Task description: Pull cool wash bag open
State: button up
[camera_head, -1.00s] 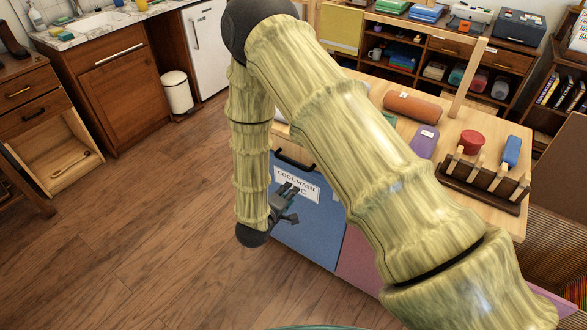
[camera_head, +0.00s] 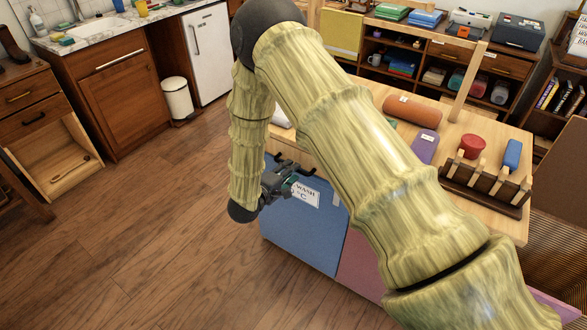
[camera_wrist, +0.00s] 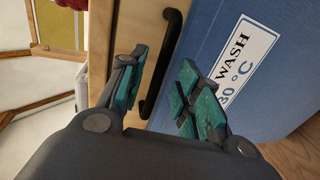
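The cool wash bag (camera_head: 300,235) is a blue front panel with a white label (camera_head: 307,195) below the table's edge. It also shows in the wrist view (camera_wrist: 272,95), tilted, with part of its label (camera_wrist: 243,60) legible. Its dark bar handle (camera_wrist: 162,65) is at the panel's upper edge. My gripper (camera_head: 286,177) is at the handle and covers part of the label in the head view. In the wrist view my gripper (camera_wrist: 163,78) is open, with the handle between its teal-padded fingers. Contact with the handle cannot be told.
A pink panel (camera_head: 362,265) is beside the blue one on the right. The wooden tabletop (camera_head: 455,130) above bears an orange roll (camera_head: 412,110), a purple item (camera_head: 425,146) and a pegged rack (camera_head: 485,188). Wooden floor (camera_head: 150,240) to the left is clear.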

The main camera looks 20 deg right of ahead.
jog(key=shift+x, duration=1.45)
